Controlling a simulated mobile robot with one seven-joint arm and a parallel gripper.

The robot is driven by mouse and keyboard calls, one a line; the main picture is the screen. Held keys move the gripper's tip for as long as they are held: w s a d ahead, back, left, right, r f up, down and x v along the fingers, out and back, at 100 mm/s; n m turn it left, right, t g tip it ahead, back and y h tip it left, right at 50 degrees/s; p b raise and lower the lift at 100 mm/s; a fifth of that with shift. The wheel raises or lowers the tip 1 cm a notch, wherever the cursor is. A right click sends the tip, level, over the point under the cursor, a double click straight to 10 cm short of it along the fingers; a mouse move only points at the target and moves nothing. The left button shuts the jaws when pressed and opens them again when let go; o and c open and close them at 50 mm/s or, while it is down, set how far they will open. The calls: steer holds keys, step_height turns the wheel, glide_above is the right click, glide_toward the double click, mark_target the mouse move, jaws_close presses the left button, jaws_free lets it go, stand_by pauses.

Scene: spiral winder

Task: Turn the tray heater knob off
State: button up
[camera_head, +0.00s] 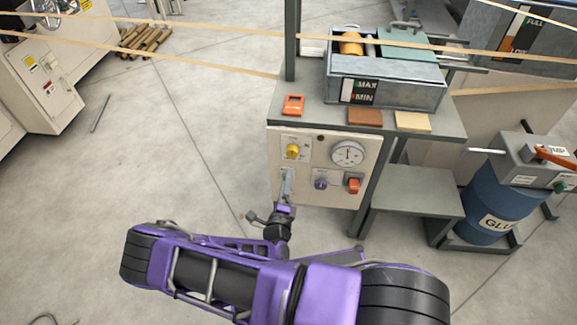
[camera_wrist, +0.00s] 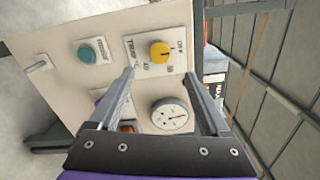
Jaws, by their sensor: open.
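A yellow knob (camera_head: 292,151) sits on a plate at the upper left of the pale control panel (camera_head: 337,194). In the wrist view the yellow knob (camera_wrist: 160,52) lies just beyond the fingertips, roughly centred between them. Its label has small lettering that I cannot read surely, so I cannot confirm that it is the tray heater knob. My gripper (camera_head: 287,172) is in front of the panel, just below the yellow knob in the head view. In the wrist view my gripper (camera_wrist: 160,75) has its fingers spread with nothing between the tips.
The panel also carries a round gauge (camera_head: 348,153), a purple knob (camera_head: 320,183) and a red switch (camera_head: 354,185). A teal button (camera_wrist: 91,52) shows in the wrist view. A metal tray (camera_head: 430,96) stands on the bench above. Open floor lies left.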

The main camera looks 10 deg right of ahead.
steer(key=v, duration=0.6)
stand_by(0.4)
